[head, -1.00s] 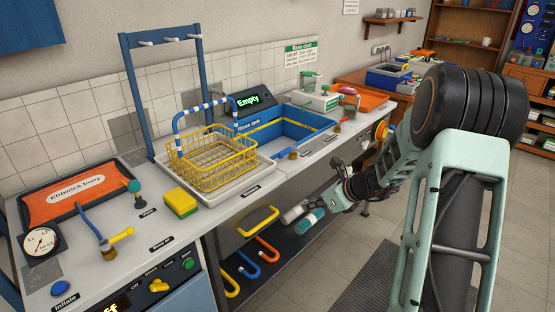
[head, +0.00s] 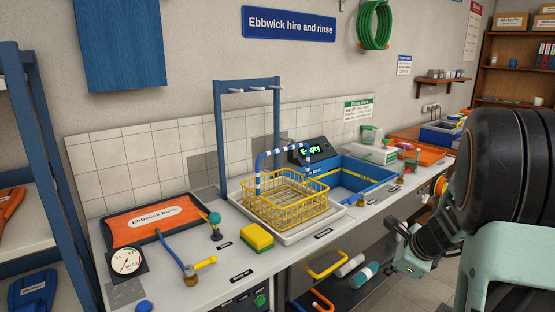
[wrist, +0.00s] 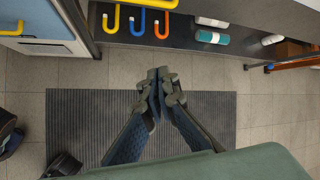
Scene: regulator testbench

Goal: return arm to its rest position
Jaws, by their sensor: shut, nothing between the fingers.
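My gripper (wrist: 157,90) shows in the wrist view with its two fingers together and nothing between them. It points down over a grey ribbed floor mat (wrist: 75,115), apart from the bench. In the head view my arm is bent at the right edge, in front of the bench. Its wrist end hangs beside the bench's front edge, and the fingertips are hard to make out there.
The bench holds a yellow wire basket (head: 268,212) on a white tray, a blue rinse tank (head: 352,178), a sponge (head: 257,236) and a gauge (head: 126,261). Hooks (wrist: 160,24) and bottles (wrist: 211,37) are at the bench's lower shelf.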

